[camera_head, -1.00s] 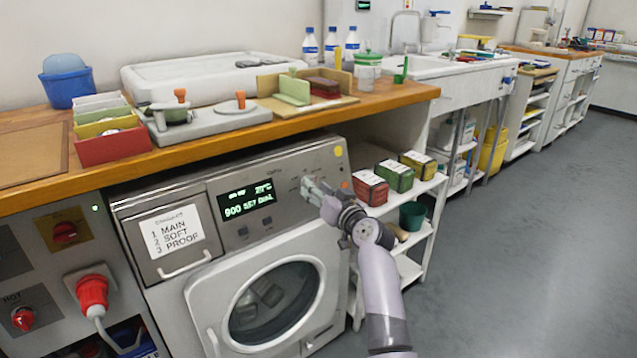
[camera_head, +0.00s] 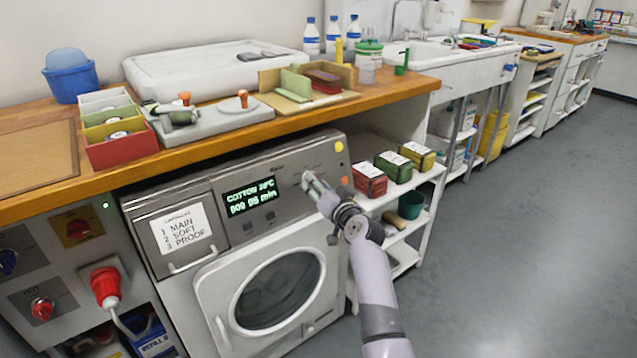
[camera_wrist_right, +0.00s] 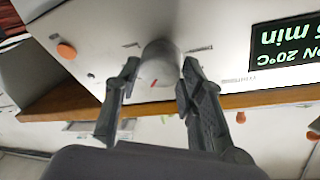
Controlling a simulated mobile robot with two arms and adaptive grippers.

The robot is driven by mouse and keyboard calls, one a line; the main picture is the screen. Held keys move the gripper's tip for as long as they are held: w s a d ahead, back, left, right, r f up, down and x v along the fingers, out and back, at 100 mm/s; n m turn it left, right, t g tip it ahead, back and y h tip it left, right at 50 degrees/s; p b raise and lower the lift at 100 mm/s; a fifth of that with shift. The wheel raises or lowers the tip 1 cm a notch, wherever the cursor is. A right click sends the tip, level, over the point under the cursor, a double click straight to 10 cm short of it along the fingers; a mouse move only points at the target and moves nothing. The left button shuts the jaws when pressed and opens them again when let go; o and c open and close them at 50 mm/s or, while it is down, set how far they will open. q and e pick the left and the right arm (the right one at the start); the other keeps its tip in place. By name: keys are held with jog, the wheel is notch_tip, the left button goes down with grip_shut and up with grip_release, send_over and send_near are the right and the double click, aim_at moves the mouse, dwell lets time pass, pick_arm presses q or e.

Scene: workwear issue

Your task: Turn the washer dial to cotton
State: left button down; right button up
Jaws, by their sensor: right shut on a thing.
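The washer (camera_head: 200,275) stands under the wooden counter with its round glass door shut. Its lit display (camera_head: 250,197) reads "COTTON 20°C" with a second line ending in "min". My right gripper (camera_head: 309,181) is at the washer's control panel, right of the display. In the right wrist view, the silver dial (camera_wrist_right: 158,62) with a small red mark sits between the two fingers of my right gripper (camera_wrist_right: 156,85), which are shut on it. In the head view the fingers mostly hide the dial. My left gripper is not in view.
A shelf right of the washer holds a red box (camera_head: 369,180), a green box (camera_head: 393,166) and a yellow box (camera_head: 416,155). A red plug (camera_head: 106,285) is on the panel at left. The floor at right is clear.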

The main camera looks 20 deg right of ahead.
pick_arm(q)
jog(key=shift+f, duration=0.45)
pick_arm(e)
jog(key=o, duration=1.1)
jog(key=shift+o, duration=0.2)
jog(key=s+d+r, duration=0.1)
jog(key=s, duration=1.1)
jog(key=shift+d, duration=0.25)
